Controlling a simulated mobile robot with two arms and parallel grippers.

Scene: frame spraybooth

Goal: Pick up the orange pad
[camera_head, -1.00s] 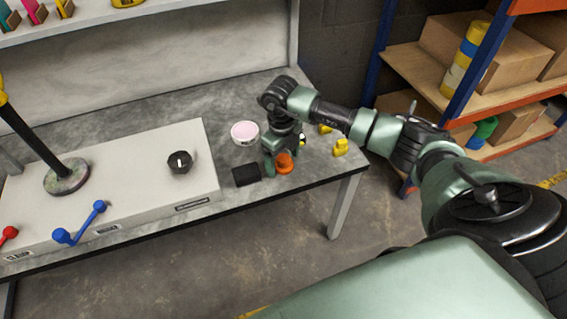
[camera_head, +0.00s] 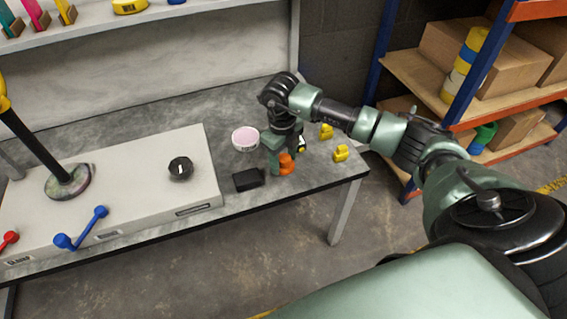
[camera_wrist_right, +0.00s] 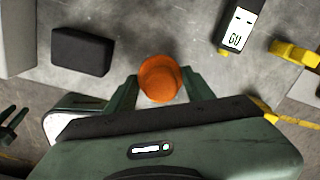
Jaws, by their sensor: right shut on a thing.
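The orange pad (camera_head: 287,163) is at the right end of the grey table, near its front edge, and is partly covered by my right gripper in the head view. In the right wrist view the orange pad (camera_wrist_right: 160,79) looks round and sits between the two green fingers. My right gripper (camera_head: 282,166) points down at the table and is shut on the orange pad; its fingers (camera_wrist_right: 161,90) stand on either side of it. I cannot tell whether the pad is clear of the table. My left gripper is not in view.
A black block (camera_head: 248,179) lies just left of the gripper. A pink-topped white bowl (camera_head: 245,138) stands behind it. Yellow pieces (camera_head: 341,153) lie to the right. A white panel box (camera_head: 120,190) with a dark knob (camera_head: 180,168) fills the left. Shelving (camera_head: 470,115) stands at right.

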